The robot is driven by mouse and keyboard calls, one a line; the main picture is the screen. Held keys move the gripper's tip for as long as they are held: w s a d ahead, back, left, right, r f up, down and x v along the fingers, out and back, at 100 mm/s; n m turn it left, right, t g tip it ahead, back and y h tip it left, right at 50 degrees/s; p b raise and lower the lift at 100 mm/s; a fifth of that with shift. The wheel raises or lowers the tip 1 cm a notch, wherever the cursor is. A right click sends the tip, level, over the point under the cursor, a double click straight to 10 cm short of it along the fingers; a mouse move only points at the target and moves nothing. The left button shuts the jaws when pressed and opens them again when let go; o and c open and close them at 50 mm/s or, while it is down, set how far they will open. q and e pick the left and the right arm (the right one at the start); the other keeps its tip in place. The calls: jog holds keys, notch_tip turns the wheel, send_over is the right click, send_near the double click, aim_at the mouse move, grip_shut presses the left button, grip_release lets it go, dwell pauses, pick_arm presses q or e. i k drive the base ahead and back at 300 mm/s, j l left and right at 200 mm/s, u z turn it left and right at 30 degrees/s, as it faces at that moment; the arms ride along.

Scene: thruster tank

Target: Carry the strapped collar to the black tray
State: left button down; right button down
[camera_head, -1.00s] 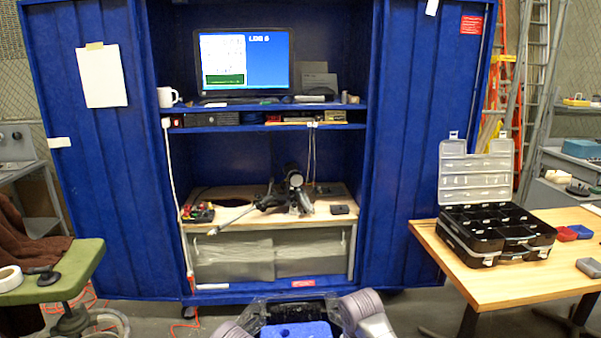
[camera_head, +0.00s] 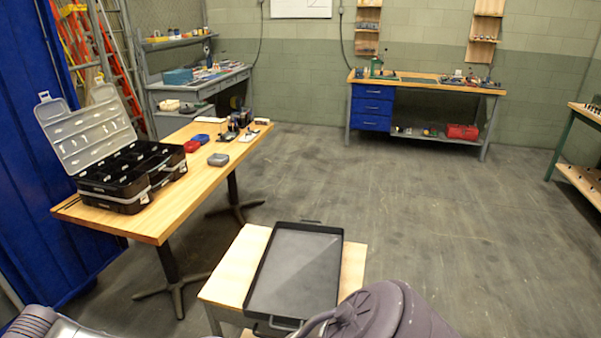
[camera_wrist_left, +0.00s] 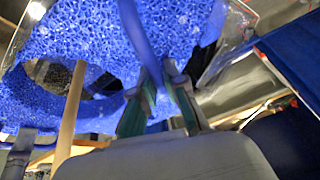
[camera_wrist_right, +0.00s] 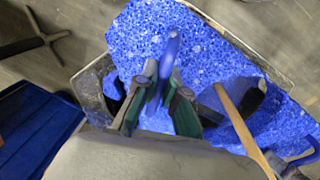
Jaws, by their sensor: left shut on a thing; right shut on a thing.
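The black tray (camera_head: 296,268) lies on a small wooden stand (camera_head: 235,268) in front of me in the head view, flat and empty. The collar (camera_wrist_left: 170,30) is a blue, speckled, foam-like piece with a large hole and blue straps; it also shows in the right wrist view (camera_wrist_right: 190,50). My left gripper (camera_wrist_left: 160,85) is shut on a blue strap of the collar. My right gripper (camera_wrist_right: 160,85) is shut on another blue strap. The collar and both grippers are outside the head view, where only parts of my arms show at the bottom edge.
A wooden table (camera_head: 160,222) on the left holds an open black organizer case (camera_head: 130,180) and small boxes. A workbench with blue drawers (camera_head: 372,108) stands at the back wall. Open grey floor (camera_head: 430,200) lies right of the tray. A blue cabinet door (camera_head: 45,180) is at the left edge.

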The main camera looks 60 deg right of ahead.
aim_at(300, 269)
jog(key=i+j+z, duration=0.15)
jog(key=i+z, duration=0.15)
jog(key=z, duration=0.15)
jog(key=l+z, duration=0.1)
jog(key=l, duration=0.6)
jog(key=l+u, duration=0.1)
jog(key=l, duration=0.4)
jog(key=k+l+u, duration=0.1)
jog(key=l, duration=0.35)
jog(key=k+l+u, duration=0.1)
jog(key=l, duration=0.4)
jog(key=k+l+u, duration=0.1)
jog(key=l, duration=0.4)
jog(key=k+l+u, duration=0.1)
jog(key=l, duration=0.35)
jog(key=k+l+u, duration=0.1)
jog(key=l, duration=0.25)
jog(key=k+l, duration=0.1)
jog(key=l, duration=0.25)
jog(key=l+u, duration=0.15)
jog(key=l, duration=0.2)
jog(key=k+l, duration=0.2)
jog(key=l, duration=0.15)
jog(key=i+u, duration=0.05)
